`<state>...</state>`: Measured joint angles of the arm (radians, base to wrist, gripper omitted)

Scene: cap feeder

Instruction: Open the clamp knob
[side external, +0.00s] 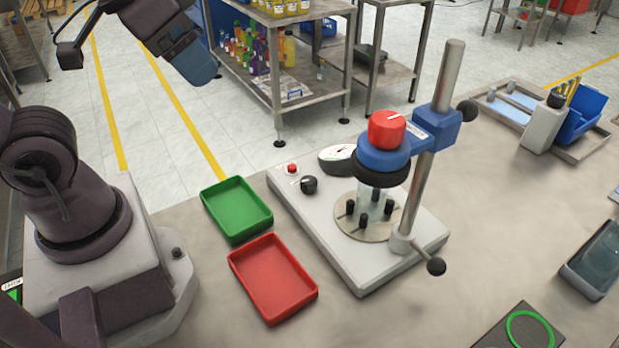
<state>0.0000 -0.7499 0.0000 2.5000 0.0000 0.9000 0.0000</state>
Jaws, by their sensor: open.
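The bench device (330,243) has a tilted-looking metal column (446,85) carrying a blue head (382,158). A red knob (386,129) with a white mark sits on top of the head. A black ball knob (467,110) sticks out of the blue collar (441,128) on the column. Another black ball (436,266) ends a short lever at the column foot. I cannot tell which one is the clamp knob. My gripper (200,70) is at the top left, high and well apart from the device. Its fingers are hard to make out, and it holds nothing visible.
A green tray (237,233) and a red tray (312,295) lie left of the device. Several black pegs (362,220) stand on its round plate under the head. A grey box (543,127) and a blue bin (582,137) stand at the far right. The bench between is clear.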

